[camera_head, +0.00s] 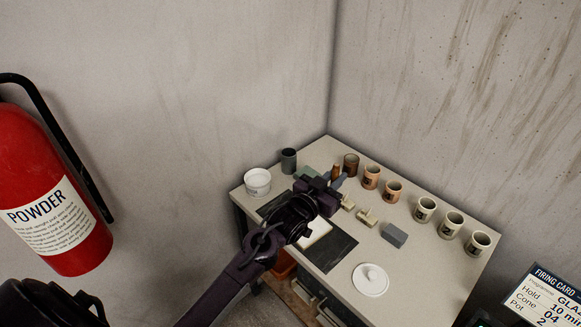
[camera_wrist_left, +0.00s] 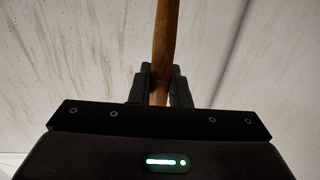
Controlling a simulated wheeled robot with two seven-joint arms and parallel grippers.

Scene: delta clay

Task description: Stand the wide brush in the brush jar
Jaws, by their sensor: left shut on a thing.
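My left gripper (camera_head: 338,182) is over the back part of the table, its fingers shut on a wooden handle. The handle, taken as the wide brush's (camera_wrist_left: 165,38), stands roughly upright between the fingers in the left wrist view; a short orange-brown piece of it (camera_head: 336,170) shows in the head view. The bristles are not visible. A dark grey open cylinder (camera_head: 289,161) stands at the back left and a brown one (camera_head: 351,164) just behind the gripper; I cannot tell for sure which is the brush jar. My right gripper is not in view.
A white tub (camera_head: 257,182) stands at the left edge. Several cups (camera_head: 425,209) line the back right edge. Walls close in behind.

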